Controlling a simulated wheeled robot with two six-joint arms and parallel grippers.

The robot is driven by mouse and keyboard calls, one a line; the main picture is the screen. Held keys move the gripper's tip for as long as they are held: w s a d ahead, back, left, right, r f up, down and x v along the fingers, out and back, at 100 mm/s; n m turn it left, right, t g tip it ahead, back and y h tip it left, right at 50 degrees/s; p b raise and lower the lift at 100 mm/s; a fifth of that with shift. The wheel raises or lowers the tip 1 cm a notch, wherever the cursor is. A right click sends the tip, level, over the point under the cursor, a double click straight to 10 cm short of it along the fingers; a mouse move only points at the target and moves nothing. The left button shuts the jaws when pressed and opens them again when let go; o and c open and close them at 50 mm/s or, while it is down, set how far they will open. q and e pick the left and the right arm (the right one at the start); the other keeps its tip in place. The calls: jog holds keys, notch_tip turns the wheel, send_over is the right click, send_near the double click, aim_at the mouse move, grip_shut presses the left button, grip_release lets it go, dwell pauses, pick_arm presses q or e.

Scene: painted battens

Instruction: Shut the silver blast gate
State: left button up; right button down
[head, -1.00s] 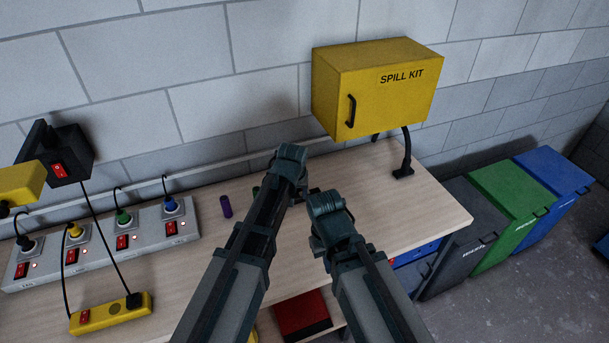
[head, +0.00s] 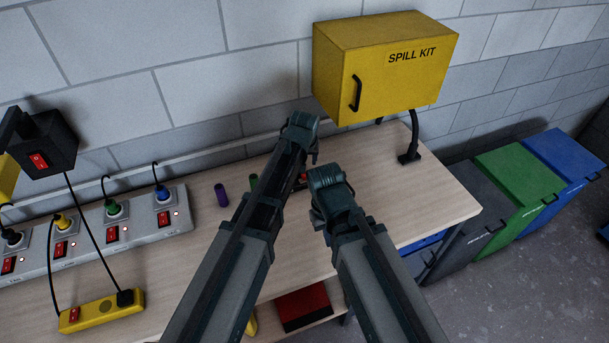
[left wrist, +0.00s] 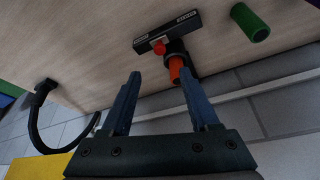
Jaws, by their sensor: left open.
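I cannot make out a silver blast gate in either view. My left gripper (head: 311,152) is over the bench, its fingers mostly hidden by its own wrist. In the left wrist view the left gripper (left wrist: 161,73) is open and empty. Just beyond its fingertips are a dark labelled bar (left wrist: 180,30) with a red knob (left wrist: 159,48) and an orange cylinder (left wrist: 177,68) in a black collar. The gripper does not visibly touch them. My right gripper (head: 319,214) is in front of the bench's right part, and its jaws are unclear.
A yellow spill kit cabinet (head: 385,70) hangs above the bench (head: 420,195). A purple cylinder (head: 221,195) and a green cylinder (left wrist: 250,22) stand on the bench. A row of switched sockets (head: 140,228) and a yellow power strip (head: 102,314) are left. Bins (head: 520,180) stand right.

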aim_at(305, 175)
pick_arm(q)
jog(key=b+x, duration=1)
jog(key=x, duration=0.2)
pick_arm(e)
notch_tip(305, 175, down, 11)
pick_arm(q)
jog(key=shift+r, duration=0.1)
grip_shut()
dwell(0.6)
